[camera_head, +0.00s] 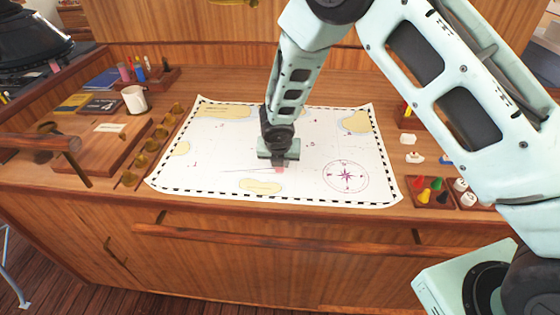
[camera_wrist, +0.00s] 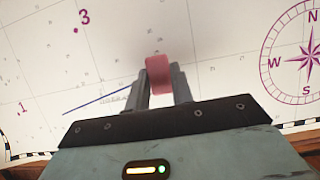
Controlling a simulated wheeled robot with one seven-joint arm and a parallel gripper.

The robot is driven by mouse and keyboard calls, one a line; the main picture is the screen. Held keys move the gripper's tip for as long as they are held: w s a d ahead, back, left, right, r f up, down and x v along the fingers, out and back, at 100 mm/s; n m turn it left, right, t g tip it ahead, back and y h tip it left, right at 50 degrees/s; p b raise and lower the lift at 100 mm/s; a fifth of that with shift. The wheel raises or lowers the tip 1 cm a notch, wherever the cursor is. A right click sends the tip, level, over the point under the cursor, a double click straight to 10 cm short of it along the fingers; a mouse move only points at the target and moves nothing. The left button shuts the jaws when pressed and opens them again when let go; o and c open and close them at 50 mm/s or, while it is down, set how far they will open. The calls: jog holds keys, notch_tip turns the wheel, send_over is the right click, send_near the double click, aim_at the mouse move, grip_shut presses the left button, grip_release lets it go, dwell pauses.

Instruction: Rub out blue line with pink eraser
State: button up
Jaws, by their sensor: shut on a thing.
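My gripper (camera_head: 280,165) is over the middle of the chart, pointing down. In the wrist view my gripper (camera_wrist: 160,90) is shut on a pink eraser (camera_wrist: 158,70), which sticks out past the fingertips. In the head view the eraser (camera_head: 280,170) is mostly hidden by the fingers. The blue line (camera_wrist: 95,106) runs on the chart to the left of the fingers, and its right end goes behind the left finger. In the head view it is a faint thin line (camera_head: 245,171). I cannot tell whether the eraser touches the paper.
The chart (camera_head: 220,140) lies flat on the wooden desk, with a compass rose at right. A white mug (camera_head: 135,100) and books stand at left. A tray of coloured pieces (camera_head: 430,190) is at right. A wooden rail (camera_head: 290,241) runs along the desk's front.

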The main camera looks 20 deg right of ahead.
aim_at(257, 168)
jog(key=shift+a, duration=0.1)
jog(key=shift+w+a+p, duration=0.2)
jog(key=shift+a+p, duration=0.3)
jog(key=shift+a, duration=0.55)
jog(key=shift+w+a+p, duration=0.15)
jog(key=shift+a+p, duration=0.25)
jog(key=shift+a, duration=0.75)
jog(key=shift+w+a+p, duration=0.2)
jog(key=shift+a+p, duration=0.2)
jog(key=shift+a, duration=0.7)
jog(key=shift+a, duration=0.1)
